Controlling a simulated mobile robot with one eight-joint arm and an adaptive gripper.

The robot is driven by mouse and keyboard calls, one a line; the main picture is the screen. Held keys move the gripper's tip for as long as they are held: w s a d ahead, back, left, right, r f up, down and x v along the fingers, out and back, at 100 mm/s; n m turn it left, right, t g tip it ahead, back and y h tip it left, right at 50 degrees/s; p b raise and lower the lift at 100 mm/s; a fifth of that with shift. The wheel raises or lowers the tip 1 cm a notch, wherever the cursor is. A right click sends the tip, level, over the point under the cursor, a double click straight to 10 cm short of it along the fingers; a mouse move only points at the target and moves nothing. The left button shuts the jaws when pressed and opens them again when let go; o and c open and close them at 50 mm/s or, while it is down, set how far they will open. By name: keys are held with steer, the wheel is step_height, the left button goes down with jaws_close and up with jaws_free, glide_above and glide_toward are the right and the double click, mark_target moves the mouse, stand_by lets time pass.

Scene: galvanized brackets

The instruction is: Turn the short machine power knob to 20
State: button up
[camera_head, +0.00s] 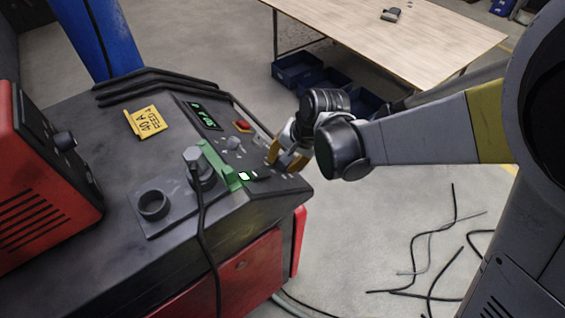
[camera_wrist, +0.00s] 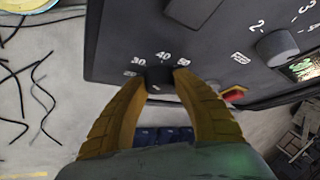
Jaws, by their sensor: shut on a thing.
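The power knob (camera_wrist: 160,76) is a short dark knob on the machine's dark panel, with white marks 20, 30, 40 and 50 around it in the wrist view. My gripper (camera_wrist: 158,80) has its two orange-yellow fingers shut on the knob, one on each side. A small pale spot shows on the knob, but I cannot tell surely which number it points to. In the head view my gripper (camera_head: 281,158) is at the right end of the machine's panel, and its fingers hide the knob.
A second, larger knob (camera_wrist: 278,47) marked FEED and a red button (camera_wrist: 234,95) are nearby. A yellow note (camera_head: 145,122) reading 40 A, FEED 4 lies on the machine (camera_head: 105,170). Cables (camera_head: 425,265) lie on the floor.

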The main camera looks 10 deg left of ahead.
steer(key=n+y+b, duration=0.2)
steer(key=n, duration=0.1)
steer(key=n+y+b, duration=0.1)
steer(key=n+y, duration=0.1)
steer(key=shift+d+f+b, duration=0.2)
steer(key=shift+f+b, duration=0.05)
steer(key=shift+b, duration=0.15)
steer(key=n+g+y+b, duration=0.1)
steer(key=n+y+b, duration=0.1)
steer(key=n, duration=0.2)
steer(key=shift+b, duration=0.3)
steer(key=shift+r+n+g, duration=0.1)
steer(key=shift+n+g, duration=0.2)
steer(key=o, duration=1.2)
steer(key=shift+a, duration=0.1)
steer(key=v, duration=1.2)
steer(key=shift+d, duration=0.25)
steer(key=shift+f, duration=0.2)
